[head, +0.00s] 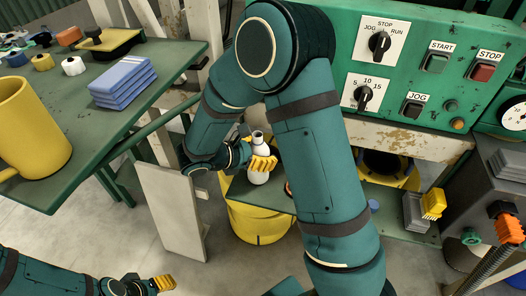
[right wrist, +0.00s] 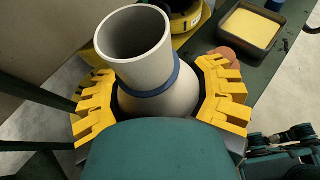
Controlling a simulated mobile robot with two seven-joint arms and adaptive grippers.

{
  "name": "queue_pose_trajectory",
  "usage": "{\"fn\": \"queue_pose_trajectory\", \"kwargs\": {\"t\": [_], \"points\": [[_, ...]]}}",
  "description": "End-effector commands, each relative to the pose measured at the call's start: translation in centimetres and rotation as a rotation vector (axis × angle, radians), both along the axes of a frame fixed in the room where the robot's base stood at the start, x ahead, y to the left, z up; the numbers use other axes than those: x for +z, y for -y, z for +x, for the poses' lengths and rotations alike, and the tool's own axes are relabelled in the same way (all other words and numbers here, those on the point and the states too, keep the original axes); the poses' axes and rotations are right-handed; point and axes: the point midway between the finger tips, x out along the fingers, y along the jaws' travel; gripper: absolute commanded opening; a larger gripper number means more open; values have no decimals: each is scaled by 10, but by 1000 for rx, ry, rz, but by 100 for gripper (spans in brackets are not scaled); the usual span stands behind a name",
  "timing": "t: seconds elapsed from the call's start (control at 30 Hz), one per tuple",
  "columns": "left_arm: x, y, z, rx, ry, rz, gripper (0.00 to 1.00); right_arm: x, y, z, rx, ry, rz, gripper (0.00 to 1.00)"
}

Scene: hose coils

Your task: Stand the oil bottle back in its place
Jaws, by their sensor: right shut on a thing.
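The oil bottle (head: 258,178) is pale grey with a narrower neck and appears roughly upright. My right gripper (head: 262,163) is shut on it, with yellow fingers around its body. In the right wrist view the bottle (right wrist: 138,40) shows its open mouth and a blue ring at the neck, between the two yellow fingers. In the head view it is in front of a low green shelf (head: 270,195); I cannot tell whether its base touches. My left gripper (head: 162,283) is at the bottom left, away from the bottle; its finger gap is unclear. The bottle's place cannot be made out.
A shallow tray with yellow contents (right wrist: 250,27) and a reddish disc (right wrist: 228,53) are near the bottle. A yellow drum (head: 258,225) is below the shelf. A pale upright panel (head: 170,210) stands left. The green control panel (head: 435,35) is behind my right arm.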

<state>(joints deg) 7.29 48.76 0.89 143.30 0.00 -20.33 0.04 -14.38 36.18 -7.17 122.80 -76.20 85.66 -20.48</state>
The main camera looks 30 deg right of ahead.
Motion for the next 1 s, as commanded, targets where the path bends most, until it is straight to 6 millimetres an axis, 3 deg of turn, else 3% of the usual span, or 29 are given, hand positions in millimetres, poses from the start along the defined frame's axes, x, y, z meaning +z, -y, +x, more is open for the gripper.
{"fn": "queue_pose_trajectory", "kwargs": {"t": [0.97,1.0], "points": [[-5,0,0,0,0,0,52,-8,0,0,0,1,0,17],[-5,0,0,0,0,0,52,-8,0,0,0,1,0,77]]}}
